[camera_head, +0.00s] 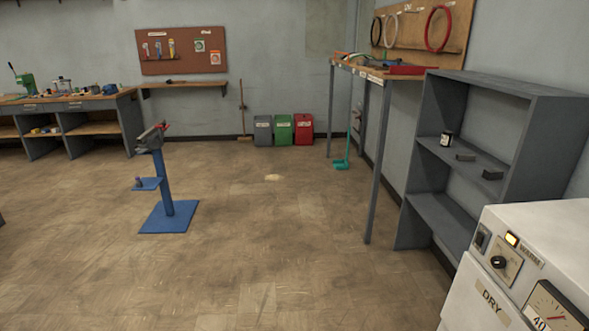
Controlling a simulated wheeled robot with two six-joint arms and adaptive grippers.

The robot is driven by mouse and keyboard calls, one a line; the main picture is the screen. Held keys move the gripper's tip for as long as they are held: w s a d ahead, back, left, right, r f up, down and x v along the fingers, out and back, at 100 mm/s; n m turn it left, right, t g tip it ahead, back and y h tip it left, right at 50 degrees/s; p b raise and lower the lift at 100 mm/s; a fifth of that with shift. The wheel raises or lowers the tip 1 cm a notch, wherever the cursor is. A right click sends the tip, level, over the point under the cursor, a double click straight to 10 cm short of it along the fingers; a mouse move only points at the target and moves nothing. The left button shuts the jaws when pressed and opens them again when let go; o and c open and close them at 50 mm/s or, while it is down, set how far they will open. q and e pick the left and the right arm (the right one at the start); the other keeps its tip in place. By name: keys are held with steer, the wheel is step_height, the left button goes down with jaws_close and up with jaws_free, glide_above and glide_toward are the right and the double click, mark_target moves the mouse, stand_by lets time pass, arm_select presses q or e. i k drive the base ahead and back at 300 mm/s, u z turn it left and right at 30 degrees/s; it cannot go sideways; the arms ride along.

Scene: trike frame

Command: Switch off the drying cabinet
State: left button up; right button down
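The white drying cabinet (483,302) stands at the lower right, cut off by the picture's edge. Its front bears a label reading DRY. Its sloped panel carries a dark rocker switch (482,240) at the left, a lit yellow lamp (512,239), a black round knob (498,262) and a dial gauge (552,308) with a red needle. A plate by the gauge reads 40. I cannot tell the switch's position at this size. Neither of my grippers shows in this view.
A grey shelf unit (432,212) stands behind the cabinet against the right wall. A tall work table (376,150) is beyond it. A blue stand (167,218) is at the left middle. Several bins (284,130) line the back wall. The floor (280,240) in the middle is clear.

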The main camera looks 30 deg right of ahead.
mark_target(480, 238)
steer(key=z, duration=0.55)
steer(key=i, duration=1.45)
steer(key=z, duration=1.2)
steer(key=i, duration=0.45)
steer(key=z, duration=0.15)
